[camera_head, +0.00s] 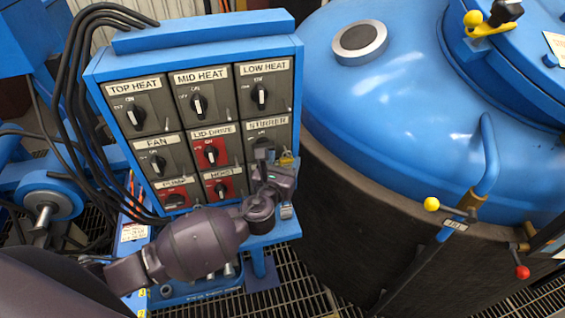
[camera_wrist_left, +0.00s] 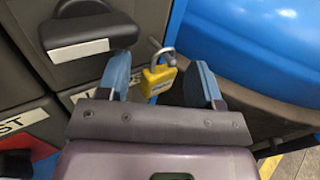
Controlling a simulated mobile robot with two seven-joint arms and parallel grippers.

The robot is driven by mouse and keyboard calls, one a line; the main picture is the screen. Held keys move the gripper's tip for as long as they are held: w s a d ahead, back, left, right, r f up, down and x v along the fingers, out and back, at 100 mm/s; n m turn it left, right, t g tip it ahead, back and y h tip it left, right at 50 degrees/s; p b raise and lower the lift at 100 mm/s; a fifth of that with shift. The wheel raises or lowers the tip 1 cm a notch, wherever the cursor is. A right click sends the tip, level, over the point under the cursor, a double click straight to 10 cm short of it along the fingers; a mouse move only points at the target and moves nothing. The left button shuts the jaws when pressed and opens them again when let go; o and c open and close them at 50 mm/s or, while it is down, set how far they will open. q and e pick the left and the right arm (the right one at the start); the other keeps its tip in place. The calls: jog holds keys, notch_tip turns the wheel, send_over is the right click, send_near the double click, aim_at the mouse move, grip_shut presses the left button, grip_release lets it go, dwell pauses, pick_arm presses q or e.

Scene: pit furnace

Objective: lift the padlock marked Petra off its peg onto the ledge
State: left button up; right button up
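A yellow padlock (camera_wrist_left: 160,78) with a silver shackle hangs from a grey peg (camera_wrist_left: 170,60) in the left wrist view. Its label is too small to read. In the head view the padlock (camera_head: 286,159) shows just beyond my left gripper (camera_head: 277,172), at the right edge of the control panel. In the left wrist view the fingers of my left gripper (camera_wrist_left: 164,84) are apart, with the padlock between and slightly beyond them; contact is not clear. The blue ledge (camera_head: 283,231) runs under the panel, partly hidden by my arm. My right gripper is out of view.
The control panel (camera_head: 189,74) carries several rotary switches close to my left gripper. A small grey item (camera_head: 286,211) is at the ledge's right part. Black cables (camera_head: 72,100) hang at the left. A large blue furnace lid (camera_head: 400,100) stands to the right.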

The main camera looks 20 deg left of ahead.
pick_arm(q)
grip_shut()
jog(key=shift+w+r+p, duration=0.1)
jog(key=shift+r+p, duration=0.45)
jog(key=shift+r, duration=0.1)
dwell(0.6)
jog(key=shift+s+d+f, duration=0.1)
jog(key=shift+s+d, duration=0.05)
jog(key=shift+s, duration=0.2)
jog(key=shift+s+d+f, duration=0.1)
jog(key=shift+s+d, duration=0.1)
jog(key=shift+s, duration=0.15)
jog(key=shift+s+d+p, duration=0.3)
jog(key=shift+s, duration=0.05)
jog(key=shift+s+d+p, duration=0.2)
jog(key=shift+s+d, duration=0.35)
jog(key=shift+s, duration=0.25)
jog(key=shift+s+d+p, duration=0.2)
jog(key=shift+s+d, duration=0.3)
jog(key=shift+s, duration=0.25)
dwell(0.4)
